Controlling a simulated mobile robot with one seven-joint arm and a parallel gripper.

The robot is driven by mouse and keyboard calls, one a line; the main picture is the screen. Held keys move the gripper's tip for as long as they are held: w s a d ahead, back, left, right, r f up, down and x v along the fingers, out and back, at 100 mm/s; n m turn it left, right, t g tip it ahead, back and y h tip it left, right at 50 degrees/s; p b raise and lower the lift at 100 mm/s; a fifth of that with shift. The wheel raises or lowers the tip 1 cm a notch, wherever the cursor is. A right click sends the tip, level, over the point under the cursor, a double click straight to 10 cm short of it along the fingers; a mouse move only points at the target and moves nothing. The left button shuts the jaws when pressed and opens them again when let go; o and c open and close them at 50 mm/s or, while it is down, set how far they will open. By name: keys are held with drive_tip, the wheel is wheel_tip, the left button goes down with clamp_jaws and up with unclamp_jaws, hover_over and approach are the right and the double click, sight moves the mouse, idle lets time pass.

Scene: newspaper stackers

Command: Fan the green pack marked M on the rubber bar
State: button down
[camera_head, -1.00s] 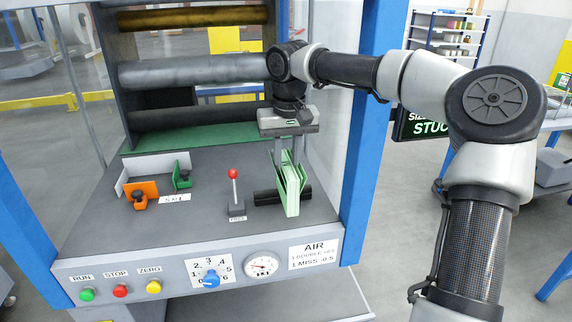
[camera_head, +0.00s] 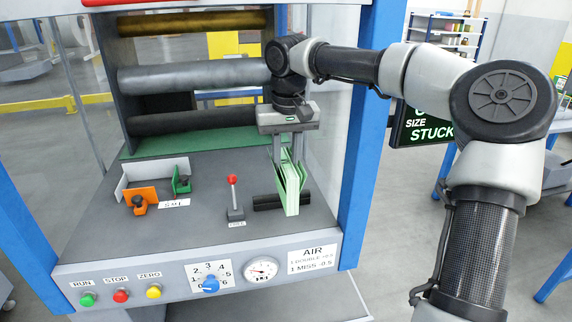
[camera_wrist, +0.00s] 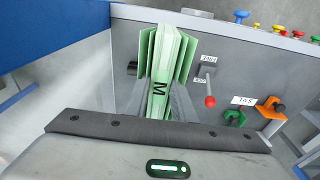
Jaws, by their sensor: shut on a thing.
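The green pack marked M (camera_head: 291,190) stands upright over the black rubber bar (camera_head: 266,202) at the right of the grey deck. Its sheets are spread apart at the top into several leaves. In the wrist view the pack (camera_wrist: 161,75) shows the letter M on its near edge, and leaves splay out to both sides. My gripper (camera_head: 289,160) points down from above and is shut on the pack, with a finger on each side. In the wrist view the bar (camera_wrist: 132,69) is mostly hidden behind the pack; whether the pack touches it I cannot tell.
A lever with a red knob (camera_head: 233,180) stands just left of the pack. Blue posts (camera_head: 362,130) flank the deck. Buttons, a blue dial (camera_head: 210,284) and a gauge line the front panel.

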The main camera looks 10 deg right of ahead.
drive_tip(key=shift+r+p, duration=1.55)
drive_tip(key=shift+r, duration=0.75)
